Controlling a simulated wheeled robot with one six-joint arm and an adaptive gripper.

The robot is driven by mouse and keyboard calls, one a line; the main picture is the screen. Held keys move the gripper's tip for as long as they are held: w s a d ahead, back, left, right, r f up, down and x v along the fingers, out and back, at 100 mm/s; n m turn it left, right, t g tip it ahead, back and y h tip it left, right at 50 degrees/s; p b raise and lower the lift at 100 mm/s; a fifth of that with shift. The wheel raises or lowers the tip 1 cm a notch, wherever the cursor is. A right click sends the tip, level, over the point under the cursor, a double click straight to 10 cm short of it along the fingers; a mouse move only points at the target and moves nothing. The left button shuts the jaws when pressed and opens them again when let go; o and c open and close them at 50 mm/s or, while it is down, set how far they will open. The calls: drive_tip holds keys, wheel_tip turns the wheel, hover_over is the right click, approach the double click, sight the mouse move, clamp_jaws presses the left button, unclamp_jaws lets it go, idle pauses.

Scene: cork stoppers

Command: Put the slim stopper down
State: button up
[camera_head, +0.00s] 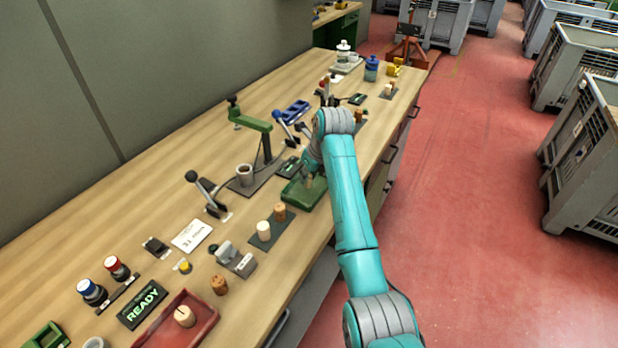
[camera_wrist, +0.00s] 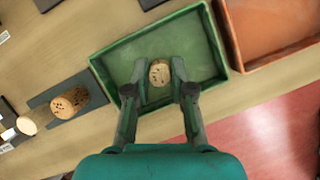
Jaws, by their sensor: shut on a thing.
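The slim stopper (camera_wrist: 160,73), a speckled light-brown cork, shows end-on between my fingertips in the wrist view. My gripper (camera_wrist: 159,80) is shut on it, with one finger on each side. Both are over the green tray (camera_wrist: 112,66), inside its rim as seen from above. I cannot tell whether the stopper's lower end touches the tray floor. In the head view my arm reaches over the bench and my gripper (camera_head: 309,176) is at the green tray (camera_head: 297,200), partly hidden by the arm.
A dark mat (camera_head: 260,244) beside the tray bears a pale stopper (camera_head: 263,230) and a brown cork (camera_head: 280,211). An orange tray (camera_wrist: 230,38) stands close to the green tray's right. A cup (camera_head: 245,174) and a lever press (camera_head: 262,125) stand behind.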

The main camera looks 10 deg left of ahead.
drive_tip(key=shift+f, duration=0.65)
drive_tip(key=o, duration=0.7)
drive_tip(key=shift+f, duration=0.15)
drive_tip(key=v, duration=1.2)
drive_tip(key=shift+r, duration=0.25)
